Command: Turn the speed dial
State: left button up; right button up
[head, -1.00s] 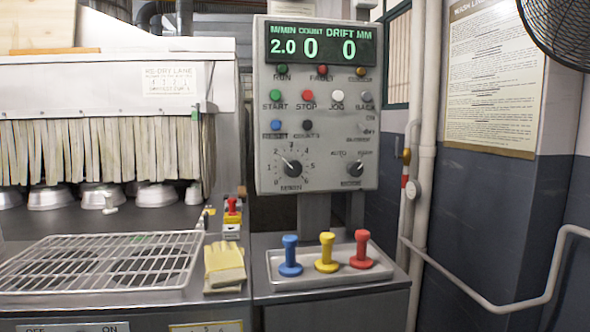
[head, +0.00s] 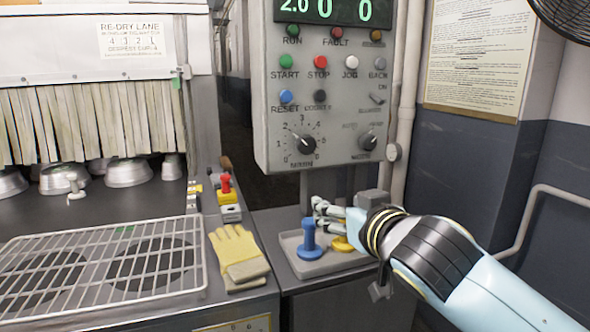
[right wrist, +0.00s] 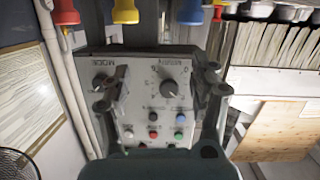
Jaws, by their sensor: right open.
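The speed dial (head: 306,143) is a black knob on the grey control panel (head: 268,110), inside a numbered scale. Its pointer aims up and left, near the 2. The dial also shows in the upside-down right wrist view (right wrist: 168,88), between my open fingers but beyond them. My right gripper (head: 320,213) is open and empty, below the panel and over the peg tray, apart from the dial. Its fingers also show in the right wrist view (right wrist: 160,96). My left gripper is out of view.
The tray (head: 312,268) holds a blue peg (head: 308,240) and a yellow peg (head: 343,244); a red peg (right wrist: 66,12) shows in the right wrist view. The mode knob (head: 367,141) sits right of the dial. Gloves (head: 238,255) and a wire rack (head: 100,232) lie left.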

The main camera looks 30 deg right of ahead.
aim_at(308, 147)
notch_tip(308, 147, up, 8)
jog(key=w+a+t, duration=0.1)
jog(key=w+t, duration=0.1)
jog(key=shift+t, duration=0.3)
jog(key=x, duration=0.3)
jog(key=p+x, duration=0.1)
jog(key=x, duration=0.3)
jog(key=p+x, duration=0.1)
jog(key=x, duration=0.2)
jog(key=shift+w+d+f, duration=0.1)
jog(key=shift+w+f, duration=0.2)
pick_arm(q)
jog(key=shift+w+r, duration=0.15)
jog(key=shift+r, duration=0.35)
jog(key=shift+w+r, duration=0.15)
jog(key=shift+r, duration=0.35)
pick_arm(e)
jog(key=shift+c, duration=0.4)
jog(key=c, duration=1.1)
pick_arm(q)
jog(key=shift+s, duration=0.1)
pick_arm(e)
jog(key=shift+o, duration=0.2)
